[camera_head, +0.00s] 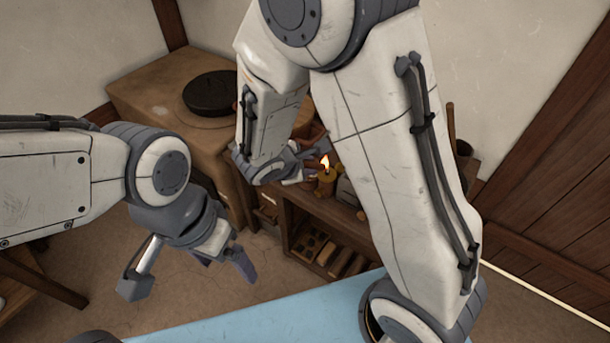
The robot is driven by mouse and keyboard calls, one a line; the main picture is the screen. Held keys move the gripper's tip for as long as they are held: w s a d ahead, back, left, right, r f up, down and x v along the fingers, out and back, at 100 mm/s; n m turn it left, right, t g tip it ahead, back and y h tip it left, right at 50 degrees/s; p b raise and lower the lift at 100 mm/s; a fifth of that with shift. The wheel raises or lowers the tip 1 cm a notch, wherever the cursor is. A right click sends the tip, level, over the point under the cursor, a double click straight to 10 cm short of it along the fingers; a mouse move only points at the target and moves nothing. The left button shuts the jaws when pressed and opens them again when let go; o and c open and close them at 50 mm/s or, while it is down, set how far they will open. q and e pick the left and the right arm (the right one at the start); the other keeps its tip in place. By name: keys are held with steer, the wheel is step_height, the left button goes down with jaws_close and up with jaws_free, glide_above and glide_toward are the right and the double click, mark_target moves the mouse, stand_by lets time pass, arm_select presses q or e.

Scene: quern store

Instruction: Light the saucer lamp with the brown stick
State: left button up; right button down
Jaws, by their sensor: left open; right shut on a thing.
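My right gripper (303,174) is low over the shelf unit, shut on what looks like the brown stick (312,163); only a short brown piece shows at its fingertips. Just right of it, a flame burns above a stubby amber candle (326,184). The stick's end is close to the flame; I cannot tell whether they touch. A reddish-brown thing (315,134) behind the gripper may be the saucer lamp, but my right arm hides most of it. My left gripper (190,274) is open and empty over the floor, fingers wide apart.
A wooden shelf unit (303,239) with filled compartments stands under the candle. Left of it is a tan bench (145,92) with a dark round disc (209,92). A dark pot (462,149) stands at the right. Bare floor lies below my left gripper.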

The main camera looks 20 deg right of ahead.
steer(key=shift+w+a+n+t, duration=0.2)
steer(key=shift+a+n+t, duration=0.2)
steer(key=shift+n, duration=0.1)
steer(key=shift+b+x, duration=1.2)
steer(key=shift+x, duration=0.65)
steer(key=b+x, duration=0.3)
steer(key=x, duration=0.1)
steer(key=shift+f, duration=0.3)
steer(key=shift+b+x, duration=0.85)
steer(key=shift+w+r, duration=0.1)
